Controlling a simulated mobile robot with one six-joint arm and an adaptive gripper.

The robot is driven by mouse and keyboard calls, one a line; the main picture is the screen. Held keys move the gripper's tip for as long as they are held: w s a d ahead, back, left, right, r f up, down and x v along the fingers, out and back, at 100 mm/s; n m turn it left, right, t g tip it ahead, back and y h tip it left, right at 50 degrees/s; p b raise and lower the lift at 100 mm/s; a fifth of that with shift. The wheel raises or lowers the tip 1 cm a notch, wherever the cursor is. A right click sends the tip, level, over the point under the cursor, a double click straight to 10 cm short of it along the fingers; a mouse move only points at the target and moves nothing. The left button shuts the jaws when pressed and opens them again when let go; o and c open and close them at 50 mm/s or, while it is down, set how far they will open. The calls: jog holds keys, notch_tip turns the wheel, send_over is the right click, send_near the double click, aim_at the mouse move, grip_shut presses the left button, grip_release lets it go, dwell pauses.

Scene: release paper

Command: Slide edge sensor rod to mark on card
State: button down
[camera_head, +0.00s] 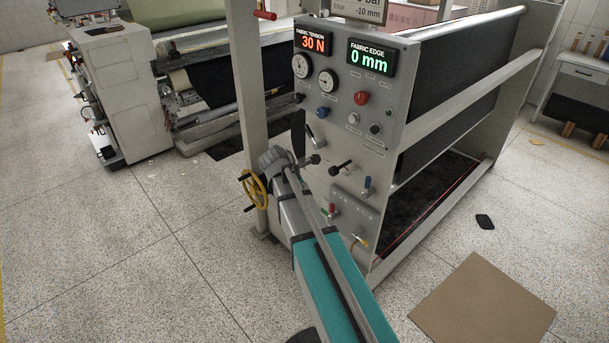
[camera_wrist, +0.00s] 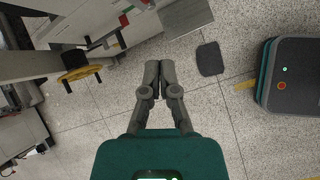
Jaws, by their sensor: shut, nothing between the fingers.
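My gripper (camera_wrist: 160,66) is shut and empty, above bare floor in the wrist view. In the head view the end of my arm is in front of the panel's lower left.
A yellow handwheel (camera_head: 254,188) is close left of my arm; it also shows in the wrist view (camera_wrist: 80,73). Red and blue levers stick out of the panel. A brown sheet (camera_head: 483,303) and a small dark piece (camera_head: 484,221) lie on the floor.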

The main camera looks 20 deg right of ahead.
jog(key=s+a+f+m+g+y, duration=0.1)
jog(key=s+a+m+y, duration=0.2)
jog(key=s+a+m, duration=0.2)
jog(key=s+a+f+m+g+y, duration=0.1)
jog(key=s+a+m, duration=0.4)
jog(key=s+m, duration=0.7)
jog(key=s+f+y, duration=0.1)
jog(key=s+y, duration=0.1)
jog(key=s, duration=0.1)
jog(key=shift+a+f+m+g+y, duration=0.25)
jog(key=shift+a+m+g+y, duration=0.05)
